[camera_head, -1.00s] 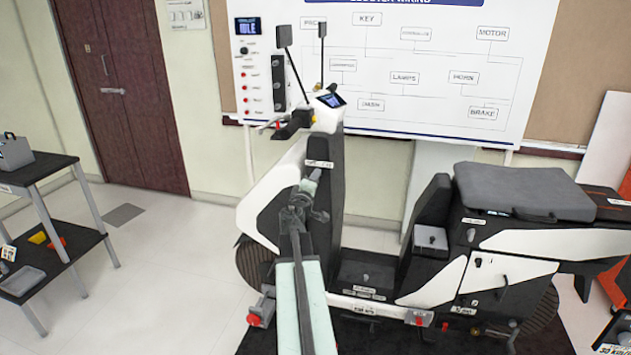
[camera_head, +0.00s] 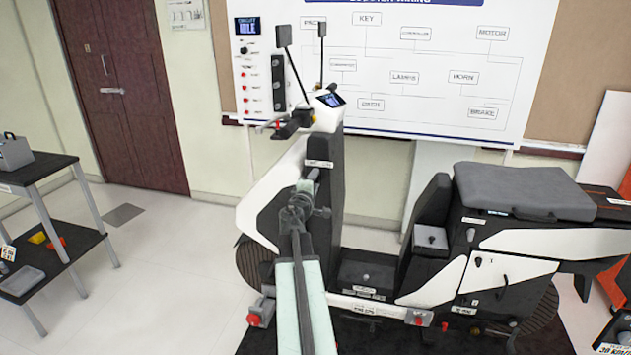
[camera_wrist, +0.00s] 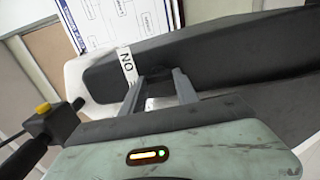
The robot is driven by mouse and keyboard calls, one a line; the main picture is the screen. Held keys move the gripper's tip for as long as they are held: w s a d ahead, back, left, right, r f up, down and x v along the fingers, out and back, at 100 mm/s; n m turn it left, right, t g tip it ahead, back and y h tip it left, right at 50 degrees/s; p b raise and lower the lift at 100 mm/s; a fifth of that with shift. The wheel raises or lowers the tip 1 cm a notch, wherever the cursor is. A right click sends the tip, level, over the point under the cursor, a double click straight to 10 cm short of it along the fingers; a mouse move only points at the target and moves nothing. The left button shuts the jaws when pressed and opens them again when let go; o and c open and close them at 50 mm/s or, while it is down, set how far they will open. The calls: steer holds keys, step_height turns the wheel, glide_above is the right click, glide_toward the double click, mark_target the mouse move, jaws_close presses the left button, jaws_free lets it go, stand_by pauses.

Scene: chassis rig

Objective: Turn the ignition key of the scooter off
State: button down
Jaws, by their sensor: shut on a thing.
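The white and black scooter (camera_head: 345,190) stands on a dark mat, its front column facing me. My arm reaches to that column, and my gripper (camera_head: 306,186) is at its dark panel, below a small white label. In the wrist view my gripper (camera_wrist: 158,78) has its two grey fingers against the dark panel, with a label reading "ON" (camera_wrist: 128,66) just left of them. The fingers are shut on a small dark thing, taken to be the ignition key, mostly hidden between them. Its turned angle cannot be told.
A handlebar (camera_head: 290,124) with mirrors stands above my gripper. A wiring board (camera_head: 420,75) is behind, with a screen (camera_head: 248,27) reading "IDLE". A two-tier cart (camera_head: 45,175) stands at left. Floor between cart and scooter is clear. The black mat (camera_head: 400,340) lies under the scooter.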

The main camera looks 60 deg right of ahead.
steer(key=c, duration=0.9)
jaws_free()
steer(key=shift+a, duration=0.1)
steer(key=v, duration=0.7)
steer(key=shift+a, duration=0.3)
